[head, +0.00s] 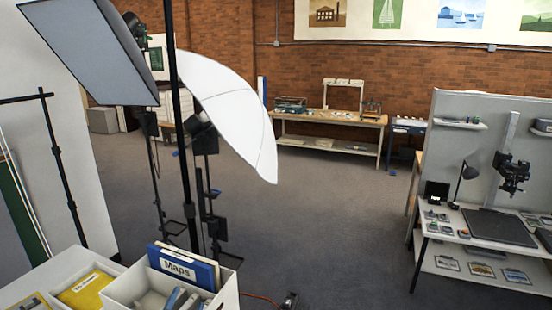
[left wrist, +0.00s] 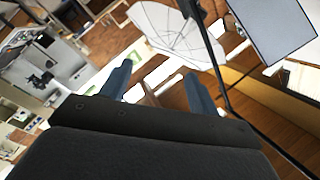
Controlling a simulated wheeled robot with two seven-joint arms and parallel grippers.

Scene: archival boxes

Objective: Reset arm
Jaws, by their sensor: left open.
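My left gripper (head: 184,298) shows at the bottom edge of the head view as grey-blue fingers in front of the inside of a white box (head: 228,296). I cannot tell from this view whether they are inside the box or above it. In the left wrist view its two fingers (left wrist: 157,72) are spread apart with nothing between them. The rest of that arm is out of the head view. My right gripper is in neither view.
The white box holds a blue "Maps" folder (head: 184,266). A box with a yellow folder (head: 86,288) stands left of it. Light stands, a softbox (head: 92,45) and a white umbrella (head: 228,110) rise behind. A workstation (head: 485,235) stands right. The middle floor is clear.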

